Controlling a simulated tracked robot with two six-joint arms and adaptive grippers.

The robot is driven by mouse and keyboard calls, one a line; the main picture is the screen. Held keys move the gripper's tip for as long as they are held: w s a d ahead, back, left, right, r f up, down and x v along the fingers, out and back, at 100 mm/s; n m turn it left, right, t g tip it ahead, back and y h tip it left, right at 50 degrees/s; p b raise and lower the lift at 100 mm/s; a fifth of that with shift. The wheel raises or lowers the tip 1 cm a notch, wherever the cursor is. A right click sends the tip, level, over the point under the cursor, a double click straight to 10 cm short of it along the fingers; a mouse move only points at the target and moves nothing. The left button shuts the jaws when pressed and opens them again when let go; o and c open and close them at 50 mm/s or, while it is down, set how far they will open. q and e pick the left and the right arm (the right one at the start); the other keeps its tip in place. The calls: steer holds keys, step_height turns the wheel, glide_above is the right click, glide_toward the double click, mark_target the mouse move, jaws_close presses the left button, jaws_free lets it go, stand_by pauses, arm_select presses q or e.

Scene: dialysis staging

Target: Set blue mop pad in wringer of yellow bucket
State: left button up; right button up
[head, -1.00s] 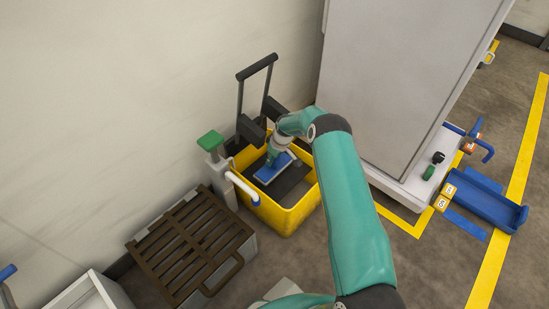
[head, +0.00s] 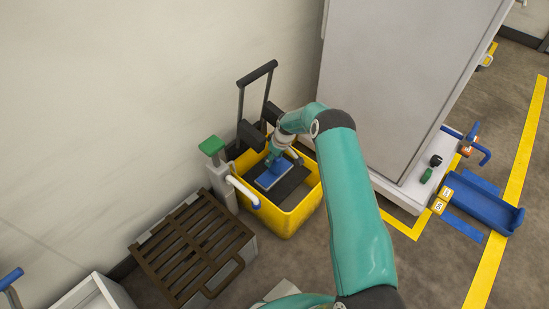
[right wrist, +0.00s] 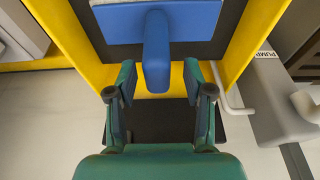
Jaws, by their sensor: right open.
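The blue mop pad (head: 268,180), with a pale edge, lies over a dark surface inside the yellow bucket (head: 284,223). In the right wrist view, the pad (right wrist: 200,20) is at the top and its blue grip (right wrist: 156,55) points down. My right gripper (head: 274,157) reaches into the bucket from above. In the right wrist view, its fingers (right wrist: 158,78) are open on either side of the grip, with gaps on both sides. The dark wringer (head: 290,184) shows beside the pad; the pad's underside is hidden. My left gripper is not in view.
A black push handle (head: 257,72) rises behind the bucket. A green-topped pump post (head: 212,146) with a white spout stands left of it. A brown slatted crate (head: 190,245) is at front left. A tall grey cabinet (head: 400,80) stands close on the right.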

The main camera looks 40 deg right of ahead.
steer(key=p+v, duration=0.2)
steer(key=v, duration=0.7)
steer(key=shift+r, duration=0.3)
steer(key=shift+s, duration=0.15)
